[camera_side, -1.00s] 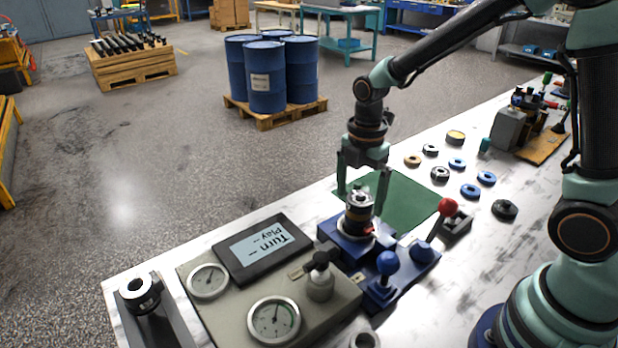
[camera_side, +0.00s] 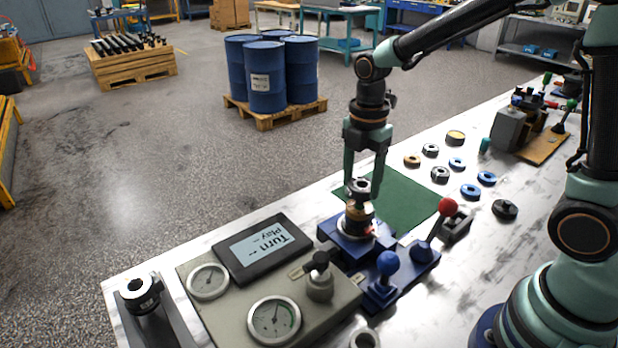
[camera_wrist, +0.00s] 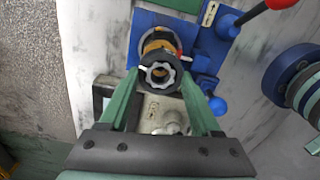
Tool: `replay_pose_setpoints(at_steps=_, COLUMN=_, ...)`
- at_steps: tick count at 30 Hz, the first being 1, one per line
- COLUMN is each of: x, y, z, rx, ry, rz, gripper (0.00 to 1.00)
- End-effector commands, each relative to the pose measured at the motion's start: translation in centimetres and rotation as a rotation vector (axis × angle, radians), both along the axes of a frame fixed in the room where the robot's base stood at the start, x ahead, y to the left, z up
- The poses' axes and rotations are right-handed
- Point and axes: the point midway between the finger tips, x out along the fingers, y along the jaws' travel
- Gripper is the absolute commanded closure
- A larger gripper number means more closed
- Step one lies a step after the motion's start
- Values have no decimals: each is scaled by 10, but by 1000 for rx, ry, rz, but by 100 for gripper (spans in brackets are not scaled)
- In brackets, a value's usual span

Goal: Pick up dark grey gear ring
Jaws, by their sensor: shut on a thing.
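The dark grey gear ring (camera_side: 360,187) is between the fingertips of my gripper (camera_side: 363,190), which is shut on it. In the side view it sits just above the motor stack (camera_side: 356,222) on the blue fixture (camera_side: 343,246); I cannot tell whether a small gap separates them. In the wrist view the ring (camera_wrist: 158,75) shows a toothed, light-edged opening, with the fingers on both sides of it. A brass-coloured part of the stack (camera_wrist: 158,44) shows behind it.
A red-knobbed lever (camera_side: 447,206) and a blue-knobbed lever (camera_side: 387,263) stand close to the fixture. The gauge panel with a screen (camera_side: 262,247) is to the left. A green mat (camera_side: 410,200) is behind, bare. Several loose rings and nuts (camera_side: 440,174) lie to the right.

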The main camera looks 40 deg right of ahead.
Motion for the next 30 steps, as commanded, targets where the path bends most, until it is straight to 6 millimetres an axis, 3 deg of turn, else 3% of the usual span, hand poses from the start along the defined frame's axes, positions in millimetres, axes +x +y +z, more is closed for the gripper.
replay_pose_setpoints(at_steps=9, x=2, y=0, z=85, rx=1, ry=-11, rz=0, gripper=100)
replay_pose_setpoints(at_steps=15, x=1, y=0, z=131, rx=0, ry=-8, rz=0, gripper=100)
replay_pose_setpoints(at_steps=21, x=1, y=0, z=157, rx=1, ry=-4, rz=0, gripper=100)
replay_pose_setpoints(at_steps=30, x=0, y=0, z=167, rx=0, ry=-3, rz=0, gripper=100)
